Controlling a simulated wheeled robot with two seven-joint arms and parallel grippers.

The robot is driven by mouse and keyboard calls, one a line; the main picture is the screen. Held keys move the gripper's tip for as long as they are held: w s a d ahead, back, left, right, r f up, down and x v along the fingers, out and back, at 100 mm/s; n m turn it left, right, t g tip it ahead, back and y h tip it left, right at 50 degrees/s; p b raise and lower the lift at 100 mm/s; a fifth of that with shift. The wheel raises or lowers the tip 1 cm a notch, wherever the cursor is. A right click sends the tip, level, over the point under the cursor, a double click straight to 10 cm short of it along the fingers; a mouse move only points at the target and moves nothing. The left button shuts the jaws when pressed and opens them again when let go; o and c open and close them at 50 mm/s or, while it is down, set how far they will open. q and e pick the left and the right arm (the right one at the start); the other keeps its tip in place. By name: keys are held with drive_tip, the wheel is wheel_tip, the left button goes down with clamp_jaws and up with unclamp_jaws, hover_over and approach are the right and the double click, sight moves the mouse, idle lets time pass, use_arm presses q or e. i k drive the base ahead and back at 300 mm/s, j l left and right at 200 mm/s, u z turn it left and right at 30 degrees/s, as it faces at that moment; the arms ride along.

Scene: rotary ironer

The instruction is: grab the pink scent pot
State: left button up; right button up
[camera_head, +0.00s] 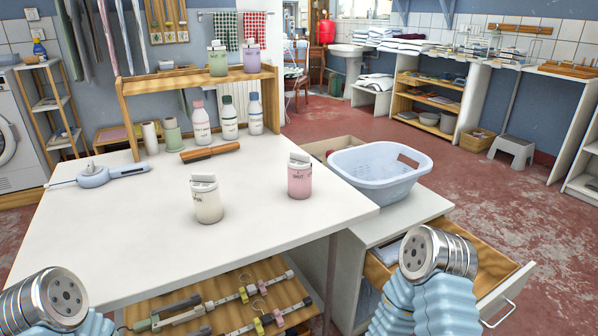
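The pink scent pot (300,182) stands upright on the white table (130,240), near its right side. It has a pale lid and dark lettering. A similar cream pot (208,205) stands to its left and nearer to me. Metal-ended blue parts of my arms show at the bottom left and the bottom right, both apart from the pot. No gripper fingers show in this view, so I cannot see whether either gripper is open or shut.
A light blue basket (375,180) stands right of the table, above an open drawer (490,270). A wooden shelf (140,82) at the back holds green and purple pots, with several bottles below. A brown-handled tool (210,152) lies behind the pots. The table's front left is clear.

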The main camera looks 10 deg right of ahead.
sight(299, 181)
drive_tip(key=k+l+z, duration=0.1)
drive_tip(key=l, duration=0.2)
drive_tip(key=k+l+z, duration=0.25)
drive_tip(key=l, duration=0.4)
drive_tip(key=k+l+z, duration=0.1)
drive_tip(key=k+l, duration=0.15)
drive_tip(key=l, duration=0.1)
